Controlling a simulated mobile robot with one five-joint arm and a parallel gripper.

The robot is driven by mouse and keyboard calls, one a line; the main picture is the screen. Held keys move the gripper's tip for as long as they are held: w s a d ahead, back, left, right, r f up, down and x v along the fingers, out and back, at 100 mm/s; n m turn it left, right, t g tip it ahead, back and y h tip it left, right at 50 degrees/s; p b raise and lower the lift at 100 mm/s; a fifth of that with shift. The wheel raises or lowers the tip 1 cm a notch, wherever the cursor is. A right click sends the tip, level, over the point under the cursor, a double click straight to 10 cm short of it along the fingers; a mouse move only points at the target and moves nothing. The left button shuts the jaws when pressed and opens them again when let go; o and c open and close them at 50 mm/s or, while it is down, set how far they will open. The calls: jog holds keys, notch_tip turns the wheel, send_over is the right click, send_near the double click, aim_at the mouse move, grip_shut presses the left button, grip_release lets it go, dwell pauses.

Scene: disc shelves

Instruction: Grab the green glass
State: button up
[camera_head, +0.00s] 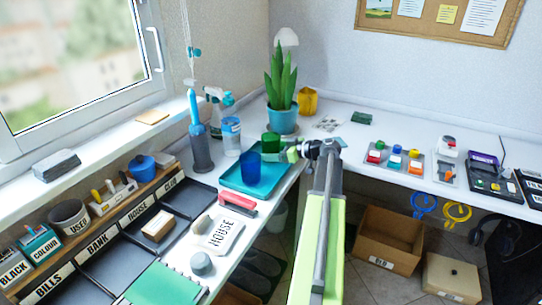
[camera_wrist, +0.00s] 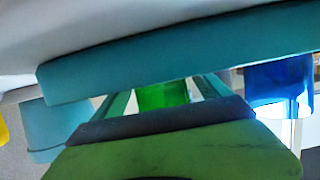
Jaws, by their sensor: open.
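The green glass (camera_head: 270,143) stands on the teal tray (camera_head: 262,192), toward its back. The blue glass (camera_head: 251,166) stands on the same tray, nearer the front. My gripper (camera_head: 290,153) is at the tray's right side, pointing left, close to the green glass. In the wrist view, which looks upside down, the green glass (camera_wrist: 163,95) shows between the two open fingers of my gripper (camera_wrist: 165,90). I cannot tell whether they touch it. The tray edge (camera_wrist: 190,45) hides part of it there. The blue glass (camera_wrist: 280,82) is to the right, outside the fingers.
A potted plant (camera_head: 281,118) in a teal pot and a yellow container (camera_head: 308,101) stand behind the tray. A spray bottle (camera_head: 217,108) and a white-blue cup (camera_head: 231,135) are to the left. A red-handled tool (camera_head: 238,203) lies in front of the tray.

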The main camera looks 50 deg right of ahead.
aim_at(271, 140)
jog(key=c, duration=1.7)
jog(key=shift+c, duration=0.2)
jog(key=shift+r, duration=0.15)
notch_tip(271, 140, up, 4)
jog(key=p, duration=0.4)
jog(key=shift+r+p, duration=0.2)
jog(key=shift+p, duration=0.1)
jog(key=s+d+r+p, duration=0.6)
jog(key=d, duration=0.4)
jog(key=shift+r, duration=0.2)
